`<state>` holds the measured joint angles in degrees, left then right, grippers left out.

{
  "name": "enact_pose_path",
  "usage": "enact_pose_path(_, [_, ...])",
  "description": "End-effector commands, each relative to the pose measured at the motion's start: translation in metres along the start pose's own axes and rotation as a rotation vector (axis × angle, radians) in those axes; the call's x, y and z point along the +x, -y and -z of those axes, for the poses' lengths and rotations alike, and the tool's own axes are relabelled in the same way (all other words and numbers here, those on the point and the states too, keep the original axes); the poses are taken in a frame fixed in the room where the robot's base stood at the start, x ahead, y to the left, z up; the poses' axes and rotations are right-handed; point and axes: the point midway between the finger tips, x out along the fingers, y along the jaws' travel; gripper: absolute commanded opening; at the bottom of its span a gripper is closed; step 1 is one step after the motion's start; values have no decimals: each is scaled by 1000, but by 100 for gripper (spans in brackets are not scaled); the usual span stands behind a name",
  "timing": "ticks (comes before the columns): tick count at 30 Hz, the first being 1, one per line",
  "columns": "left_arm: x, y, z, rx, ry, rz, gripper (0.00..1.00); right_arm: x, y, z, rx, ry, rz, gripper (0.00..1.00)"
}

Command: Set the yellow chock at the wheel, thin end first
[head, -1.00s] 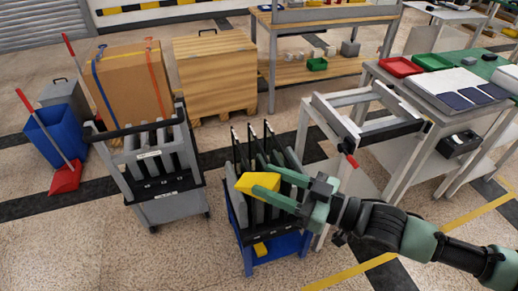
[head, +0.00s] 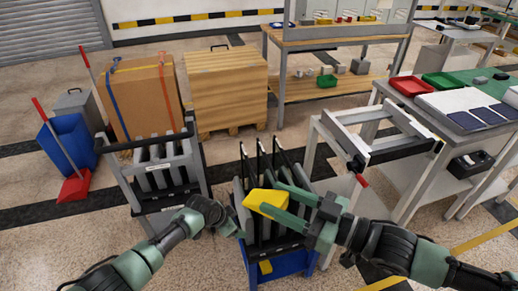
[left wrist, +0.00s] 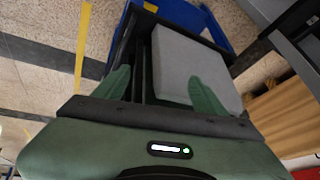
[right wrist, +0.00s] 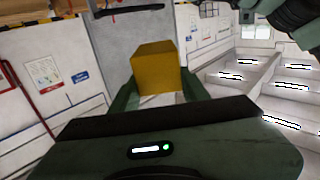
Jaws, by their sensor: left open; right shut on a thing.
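The yellow chock (head: 257,198) is held by my right gripper (head: 277,203) above the blue cart (head: 285,262). In the right wrist view the chock (right wrist: 155,68) sits between the two green fingers, which are shut on it. My left gripper (head: 236,226) is at the cart's left side. In the left wrist view my left gripper (left wrist: 160,82) is open, its fingers spread over a grey panel (left wrist: 192,62) in the cart; I cannot tell if they touch it. A second yellow piece (head: 265,267) shows low on the cart. The cart's wheels cannot be made out.
A grey panel cart (head: 165,180) stands left of the blue cart. A bench with a grey frame (head: 375,130) stands close on the right. Behind are a strapped cardboard box (head: 142,95), a wooden crate (head: 228,85) and a blue bin (head: 68,140). Some floor lies clear at the left.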

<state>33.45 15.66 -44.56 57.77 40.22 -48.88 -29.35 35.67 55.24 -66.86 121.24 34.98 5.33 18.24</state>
Motion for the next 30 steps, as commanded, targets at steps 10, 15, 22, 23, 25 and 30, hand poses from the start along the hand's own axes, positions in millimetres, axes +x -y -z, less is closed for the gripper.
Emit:
enact_pose_path(10, [-136, 18, 161, 391, -54, -104, 71, 0, 0, 1, 0, -1, 0, 0])
enact_pose_path(15, [-216, -13, 216, 563, -42, -193, 71, 0, 0, 1, 0, -1, 0, 0])
enact_pose_path(22, [-334, -64, 238, 855, 92, -307, 71, 0, 0, 1, -1, -1, 0, 0])
enact_pose_path(23, [-347, -70, 236, 891, 118, -319, 71, 0, 0, 1, 0, -1, 0, 0])
enact_pose_path(25, [-375, -80, 230, 963, 180, -344, 71, 0, 0, 0, 0, -1, 0, 0])
enact_pose_path(30, [-420, -94, 213, 1073, 299, -383, 71, 0, 0, 0, -1, -1, 0, 0])
